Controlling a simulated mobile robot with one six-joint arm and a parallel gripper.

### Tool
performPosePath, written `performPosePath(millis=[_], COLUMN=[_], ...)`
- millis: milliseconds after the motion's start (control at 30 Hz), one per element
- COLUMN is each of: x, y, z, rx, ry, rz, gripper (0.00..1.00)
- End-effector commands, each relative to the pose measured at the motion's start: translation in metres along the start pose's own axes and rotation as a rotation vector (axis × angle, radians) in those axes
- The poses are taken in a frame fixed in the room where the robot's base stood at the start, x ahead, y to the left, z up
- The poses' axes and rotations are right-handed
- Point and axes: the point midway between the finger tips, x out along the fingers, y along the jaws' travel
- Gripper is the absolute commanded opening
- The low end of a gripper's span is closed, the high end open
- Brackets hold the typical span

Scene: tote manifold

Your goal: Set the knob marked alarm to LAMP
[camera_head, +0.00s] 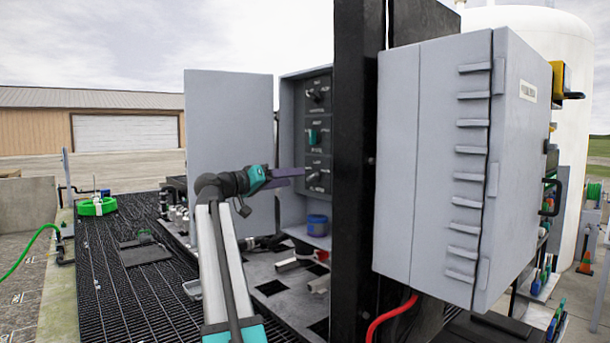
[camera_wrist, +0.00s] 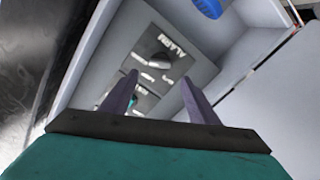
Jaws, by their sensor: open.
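The alarm knob (camera_head: 313,177) is the lowest of three controls on the dark panel inside the open grey cabinet. In the wrist view the picture is turned over, and the alarm knob (camera_wrist: 153,58) lies near the ALARM lettering (camera_wrist: 174,40). Which way its pointer faces is too small to tell. My gripper (camera_head: 290,172) is at the cabinet opening, just left of the knob in the head view. In the wrist view my gripper (camera_wrist: 159,76) is open, with its two purple fingers apart and nothing between them. The knob shows beyond the fingertips; contact cannot be seen.
A green control (camera_head: 314,136) and another dark knob (camera_head: 314,96) sit above. A blue cup (camera_head: 317,225) stands below the panel. The open door (camera_head: 230,150) is on the left, and a black post (camera_head: 352,170) stands close on the right.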

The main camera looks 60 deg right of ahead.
Motion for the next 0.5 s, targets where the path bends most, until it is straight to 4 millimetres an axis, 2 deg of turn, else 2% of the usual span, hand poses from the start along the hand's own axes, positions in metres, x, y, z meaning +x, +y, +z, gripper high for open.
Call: performPosePath(millis=[300,500], x=[0.046,0.065], y=[0.001,0.001], z=[-0.001,-0.001], rx=[0.000,0.001], ry=[-0.002,-0.001], rz=[0.001,0.001], gripper=[0.55,0.55])
